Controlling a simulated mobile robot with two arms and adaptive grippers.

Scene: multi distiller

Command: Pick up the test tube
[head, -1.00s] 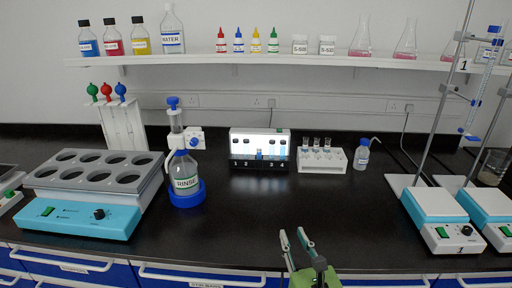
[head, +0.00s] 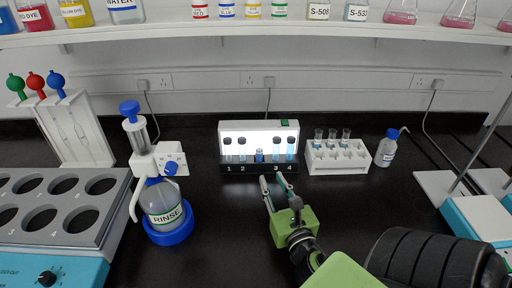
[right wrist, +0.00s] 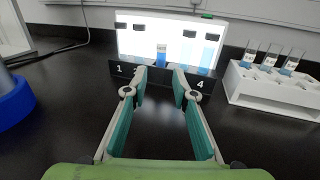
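A small test tube with blue liquid (head: 260,156) stands upright in the middle of the lit, numbered rack (head: 230,168). It also shows in the right wrist view (right wrist: 161,54), beyond the fingers. Capped tubes stand in the rack on either side of it; some hold blue liquid. My right gripper (head: 273,183) is open and empty, just in front of the rack. In the right wrist view its fingertips (right wrist: 159,76) frame the middle tube from the near side, apart from it. The lower part of the tube is hidden by the rack. My left gripper is not in view.
A white rack (head: 338,164) with three tubes stands right of the lit rack, beside a small wash bottle (head: 387,149). A RINSE bottle dispenser (head: 165,205) stands at left, near a grey block with round wells (head: 62,216). The black bench in front is clear.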

